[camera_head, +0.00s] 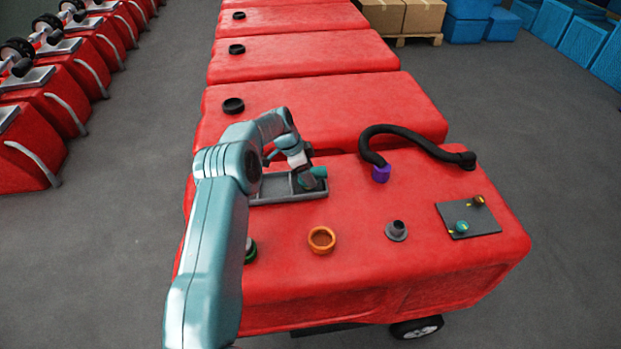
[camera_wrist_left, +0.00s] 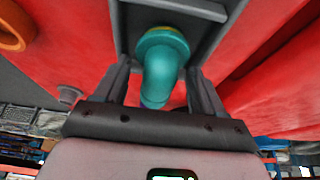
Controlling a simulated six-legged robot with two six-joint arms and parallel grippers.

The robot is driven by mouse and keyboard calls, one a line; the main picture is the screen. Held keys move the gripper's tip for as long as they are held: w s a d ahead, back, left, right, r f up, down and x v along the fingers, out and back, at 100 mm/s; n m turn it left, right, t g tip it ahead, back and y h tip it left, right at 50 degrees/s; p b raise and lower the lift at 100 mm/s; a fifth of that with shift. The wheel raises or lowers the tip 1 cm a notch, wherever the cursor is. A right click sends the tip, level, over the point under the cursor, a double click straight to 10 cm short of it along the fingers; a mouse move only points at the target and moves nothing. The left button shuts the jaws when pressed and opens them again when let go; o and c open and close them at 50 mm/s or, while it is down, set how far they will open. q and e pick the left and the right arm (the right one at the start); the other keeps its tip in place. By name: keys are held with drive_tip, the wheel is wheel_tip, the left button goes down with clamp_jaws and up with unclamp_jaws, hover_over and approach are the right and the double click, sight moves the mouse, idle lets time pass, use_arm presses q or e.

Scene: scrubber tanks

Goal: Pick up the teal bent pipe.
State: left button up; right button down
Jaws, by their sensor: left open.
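The teal bent pipe (camera_wrist_left: 160,75) stands between the two open fingers of my left gripper (camera_wrist_left: 162,90) in the left wrist view, with a gap seen on each side. In the head view the teal pipe (camera_head: 319,172) shows at the right end of a grey tray (camera_head: 262,199) on the red tank. My left gripper (camera_head: 308,180) is at that end of the tray, partly hidden by its own wrist. A yellowish ring shows at the far end of the pipe in the wrist view. My right gripper is in neither view.
More red tanks stand behind.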

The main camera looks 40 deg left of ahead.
use_arm(q)
drive_tip(key=shift+r, duration=0.1)
drive_tip(key=shift+c, duration=1.2)
drive_tip(key=c, duration=0.9)
drive_tip(key=shift+c, duration=0.2)
